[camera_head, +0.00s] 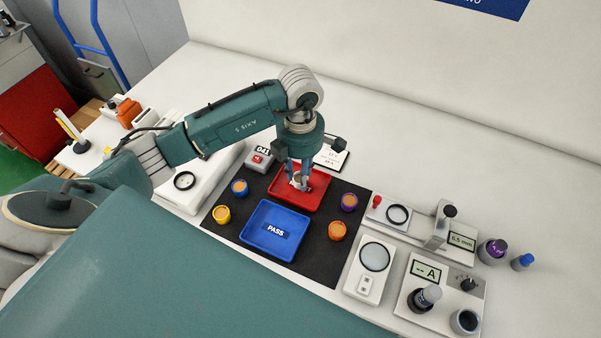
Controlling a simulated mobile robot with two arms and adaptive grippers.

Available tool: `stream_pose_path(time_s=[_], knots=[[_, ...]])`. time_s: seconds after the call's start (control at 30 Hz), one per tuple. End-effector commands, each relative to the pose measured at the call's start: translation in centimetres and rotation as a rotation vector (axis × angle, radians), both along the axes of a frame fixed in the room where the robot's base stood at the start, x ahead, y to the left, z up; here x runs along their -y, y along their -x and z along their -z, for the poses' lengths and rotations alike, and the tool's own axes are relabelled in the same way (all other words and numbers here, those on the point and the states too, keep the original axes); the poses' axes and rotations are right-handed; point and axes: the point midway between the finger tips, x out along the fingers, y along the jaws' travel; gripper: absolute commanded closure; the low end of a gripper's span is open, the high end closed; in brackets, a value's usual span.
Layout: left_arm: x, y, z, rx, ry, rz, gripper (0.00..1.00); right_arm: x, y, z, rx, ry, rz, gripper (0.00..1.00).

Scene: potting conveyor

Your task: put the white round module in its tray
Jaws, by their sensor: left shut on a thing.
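My left gripper (301,186) points down over the red tray (313,202) at the back of the black mat. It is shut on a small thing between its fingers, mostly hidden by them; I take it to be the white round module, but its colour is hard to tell. I cannot tell whether it touches the tray floor. A pale label in the red tray is partly covered by the fingers. The blue tray (262,246) in front is marked PASS and holds no module. My right gripper is not in view.
A lens tester (370,270), a gauge (420,222) and a meter box (440,285) crowd the right.

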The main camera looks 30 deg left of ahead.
Motion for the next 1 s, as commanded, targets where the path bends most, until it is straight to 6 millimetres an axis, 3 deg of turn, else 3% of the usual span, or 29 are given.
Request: stream_pose_path(time_s=[0.47, 0.5, 0.57, 1.0], knots=[[0.0, 0.0, 1.4, 0.001, 0.0, 0.001, 1.0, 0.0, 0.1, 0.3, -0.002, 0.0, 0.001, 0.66], [0.0, 0.0, 1.3, 0.001, 0.0, 0.001, 0.65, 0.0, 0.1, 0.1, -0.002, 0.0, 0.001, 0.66], [0.0, 0.0, 1.2, 0.001, 0.0, 0.001, 0.53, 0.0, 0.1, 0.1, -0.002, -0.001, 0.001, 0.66], [0.0, -0.1, 0.3, 0.004, 0.0, 0.001, 0.52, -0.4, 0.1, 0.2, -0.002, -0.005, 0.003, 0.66]])
